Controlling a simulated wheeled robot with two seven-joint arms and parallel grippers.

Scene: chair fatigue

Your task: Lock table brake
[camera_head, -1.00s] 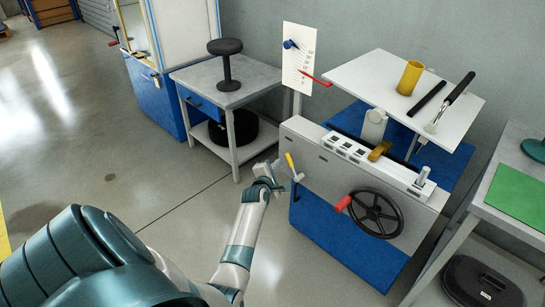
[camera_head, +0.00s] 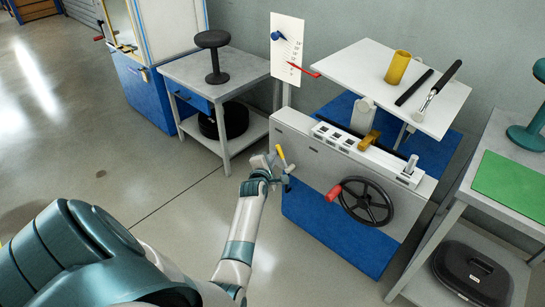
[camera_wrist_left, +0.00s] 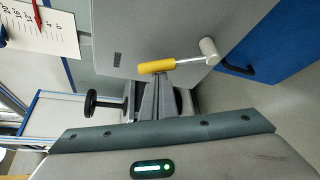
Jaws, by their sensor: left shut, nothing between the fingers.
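The brake lever has a yellow handle (camera_head: 281,154) on a short metal rod, at the left end of the grey machine (camera_head: 315,163). In the left wrist view the yellow handle (camera_wrist_left: 157,66) lies nearly level, its rod running right to a pale round hub (camera_wrist_left: 208,50). My left gripper (camera_head: 281,175) is beside the lever in the head view. In the wrist view its fingers (camera_wrist_left: 154,84) are shut and empty, their tips right at the yellow handle. I cannot tell whether they touch it. My right gripper is out of view.
A black handwheel (camera_head: 367,202) with a red grip (camera_head: 334,193) is on the machine's front. The tilted white tabletop (camera_head: 370,70) holds a yellow cylinder and tools. A grey side table (camera_head: 195,72) with a black stool stands at left. The floor at left is clear.

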